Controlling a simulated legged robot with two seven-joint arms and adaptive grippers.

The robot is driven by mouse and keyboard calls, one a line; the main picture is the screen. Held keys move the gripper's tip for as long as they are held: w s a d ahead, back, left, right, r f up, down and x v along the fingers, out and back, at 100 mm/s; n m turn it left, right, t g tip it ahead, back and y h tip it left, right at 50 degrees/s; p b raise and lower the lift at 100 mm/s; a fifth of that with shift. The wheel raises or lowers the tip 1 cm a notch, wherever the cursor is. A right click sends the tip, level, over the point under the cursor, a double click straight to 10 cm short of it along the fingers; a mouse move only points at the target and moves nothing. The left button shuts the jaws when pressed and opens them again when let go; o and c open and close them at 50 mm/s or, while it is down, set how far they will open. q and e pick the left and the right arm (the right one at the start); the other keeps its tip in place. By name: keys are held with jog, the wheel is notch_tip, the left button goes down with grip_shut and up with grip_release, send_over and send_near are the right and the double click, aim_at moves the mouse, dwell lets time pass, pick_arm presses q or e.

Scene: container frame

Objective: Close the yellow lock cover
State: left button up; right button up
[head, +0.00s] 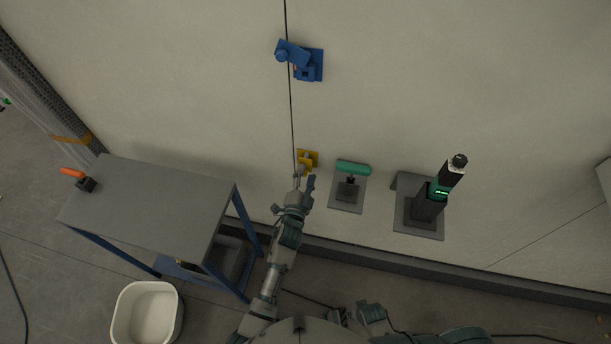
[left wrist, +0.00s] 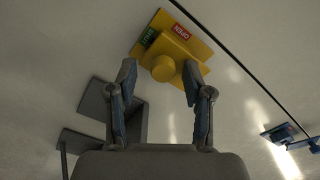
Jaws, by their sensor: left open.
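The yellow lock cover (head: 308,159) is mounted on the pale wall, beside a thin dark vertical seam. In the left wrist view the yellow lock cover (left wrist: 178,52) shows as a plate with a round knob, a red "OPEN" label and a green label. My left gripper (head: 304,178) is just below the cover. In the left wrist view its two fingers (left wrist: 160,85) are spread, with the knob between and beyond the tips. I cannot tell whether they touch it.
A blue latch (head: 306,64) is higher on the wall. A green-handled fixture (head: 351,170) and a dark tool in a holder (head: 427,205) are to the right. A grey table (head: 150,205) with an orange-handled tool (head: 74,174) and a white bin (head: 147,312) stand left.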

pick_arm(q)
jog(key=shift+s+a+f, duration=0.1)
jog(key=shift+a, duration=0.05)
jog(key=v, duration=1.1)
jog(key=shift+s, duration=0.35)
